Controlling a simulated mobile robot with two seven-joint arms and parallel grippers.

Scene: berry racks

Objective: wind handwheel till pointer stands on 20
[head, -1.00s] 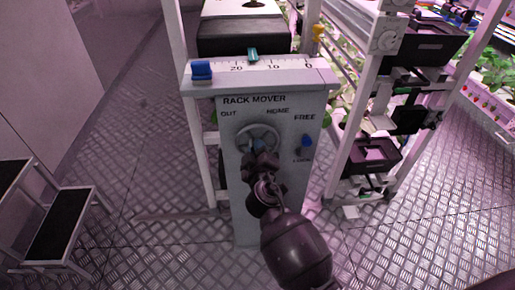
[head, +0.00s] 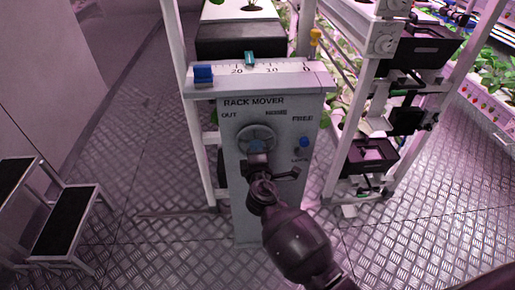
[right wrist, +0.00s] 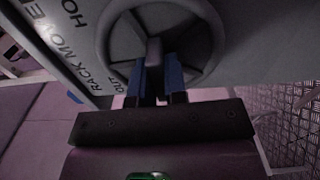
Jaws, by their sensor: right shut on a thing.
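The handwheel (head: 270,134) is a grey spoked wheel on the front of the pale "RACK MOVER" cabinet (head: 240,180). My right gripper (head: 257,147) is at the wheel. In the right wrist view, its blue fingertips (right wrist: 154,78) are shut on a grey grip piece (right wrist: 154,52) of the wheel (right wrist: 200,40). The teal pointer (head: 249,58) stands above the white scale (head: 290,68), between 20 and 10, nearer 20. My left gripper is not in view.
A blue block (head: 203,74) sits at the scale's left end. A blue-knobbed lever (head: 303,143) is right of the wheel, by the FREE and LOCK marks. Plant racks (head: 372,90) stand to the right. A step stool (head: 65,225) stands left on bare metal floor.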

